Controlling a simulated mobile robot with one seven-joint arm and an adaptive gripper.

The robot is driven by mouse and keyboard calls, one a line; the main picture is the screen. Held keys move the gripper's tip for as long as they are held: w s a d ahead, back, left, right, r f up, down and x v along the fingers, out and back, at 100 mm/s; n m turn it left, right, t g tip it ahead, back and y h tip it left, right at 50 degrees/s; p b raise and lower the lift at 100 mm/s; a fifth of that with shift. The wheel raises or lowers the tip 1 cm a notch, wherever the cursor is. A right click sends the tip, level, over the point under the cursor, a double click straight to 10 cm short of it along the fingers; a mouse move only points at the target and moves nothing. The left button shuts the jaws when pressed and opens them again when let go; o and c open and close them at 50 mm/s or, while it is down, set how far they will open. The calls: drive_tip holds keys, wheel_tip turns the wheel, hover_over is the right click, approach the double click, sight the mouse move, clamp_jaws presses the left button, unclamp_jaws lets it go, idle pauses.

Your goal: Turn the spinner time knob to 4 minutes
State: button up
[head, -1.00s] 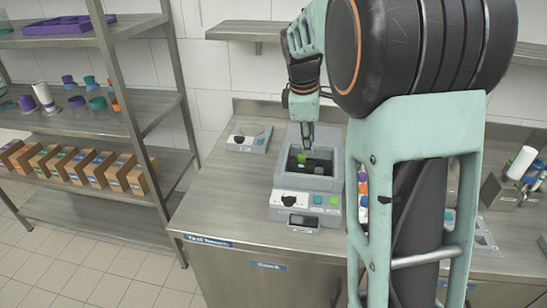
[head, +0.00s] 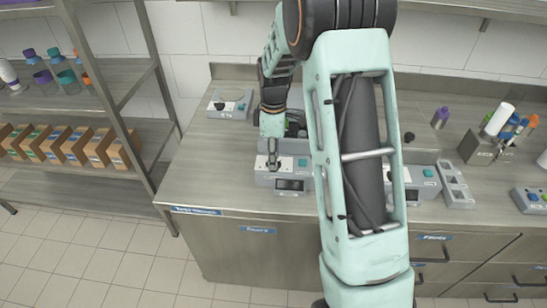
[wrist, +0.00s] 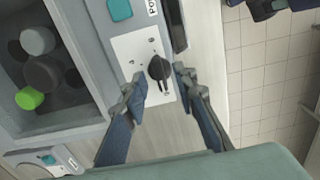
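The spinner (head: 262,181) is a grey machine on the steel counter, partly hidden by my arm. Its time knob (wrist: 158,68) is black with a pointer, on a white dial plate (wrist: 126,45) in the wrist view. My gripper (wrist: 160,78) is open, with one fingertip on each side of the knob and gaps visible between them. In the head view, my gripper (head: 273,165) points down over the front panel and covers the knob. The dial's numbers are too small to read.
The spinner's open chamber (wrist: 50,60) holds dark round parts and a green cap (wrist: 29,98). A teal button (wrist: 119,10) and a dark display (head: 290,185) are near the knob. A small grey device (head: 229,104) stands behind left.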

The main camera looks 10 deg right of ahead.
drive_tip(key=shift+f, duration=0.5)
clamp_jaws()
